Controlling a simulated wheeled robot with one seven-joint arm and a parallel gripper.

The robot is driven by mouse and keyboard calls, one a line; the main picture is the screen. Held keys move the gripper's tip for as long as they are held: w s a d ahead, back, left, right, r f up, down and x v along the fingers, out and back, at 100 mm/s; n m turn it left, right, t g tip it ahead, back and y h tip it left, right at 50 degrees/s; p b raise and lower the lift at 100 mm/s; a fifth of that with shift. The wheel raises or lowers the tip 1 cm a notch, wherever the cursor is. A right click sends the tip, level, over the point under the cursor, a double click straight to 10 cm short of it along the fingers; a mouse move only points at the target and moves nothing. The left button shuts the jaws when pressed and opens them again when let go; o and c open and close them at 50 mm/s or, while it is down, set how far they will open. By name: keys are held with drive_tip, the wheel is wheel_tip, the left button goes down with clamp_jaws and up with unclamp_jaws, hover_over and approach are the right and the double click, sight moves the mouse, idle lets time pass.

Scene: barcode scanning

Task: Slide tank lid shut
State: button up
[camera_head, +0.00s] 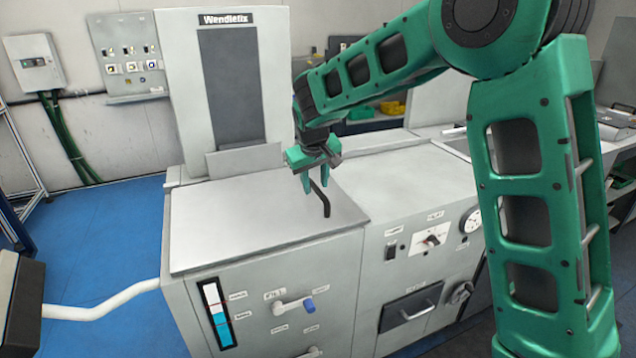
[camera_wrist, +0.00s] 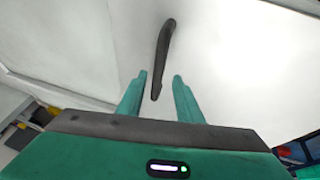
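The tank lid (camera_head: 235,220) is a flat, light metal plate on top of the grey machine. A dark bent handle (camera_head: 321,199) stands on the lid near its right side. My gripper (camera_head: 315,187) is above the lid, pointing down at the handle. In the wrist view, my gripper (camera_wrist: 160,77) has its green fingers apart, and the handle (camera_wrist: 163,55) runs from between the fingertips to beyond them. A gap shows on both sides of it, so it is not gripped. The lid (camera_wrist: 230,60) fills most of the wrist view.
A tall machine column (camera_head: 225,85) rises behind the lid. A control panel (camera_head: 430,235) lies to the right. Blue floor (camera_head: 110,225) is open at left.

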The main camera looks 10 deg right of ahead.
drive_tip(key=v, duration=1)
drive_tip(key=shift+a, duration=0.2)
drive_tip(key=shift+s+r, duration=0.1)
drive_tip(key=s+d+f+m+g, duration=0.1)
drive_tip(key=s+d+m, duration=0.1)
drive_tip(key=s+d, duration=0.75)
drive_tip(key=s+d+f+m+g, duration=0.1)
drive_tip(key=s+d+m+g, duration=0.3)
drive_tip(key=d, duration=1)
drive_tip(key=s+d+f+m, duration=0.1)
drive_tip(key=s+d+f, duration=0.2)
drive_tip(key=s, duration=0.9)
drive_tip(key=s+d+f+m+y, duration=0.1)
drive_tip(key=s+d+f, duration=0.3)
drive_tip(key=s, duration=0.9)
drive_tip(key=shift+f+m, duration=0.3)
drive_tip(key=shift+m, duration=0.5)
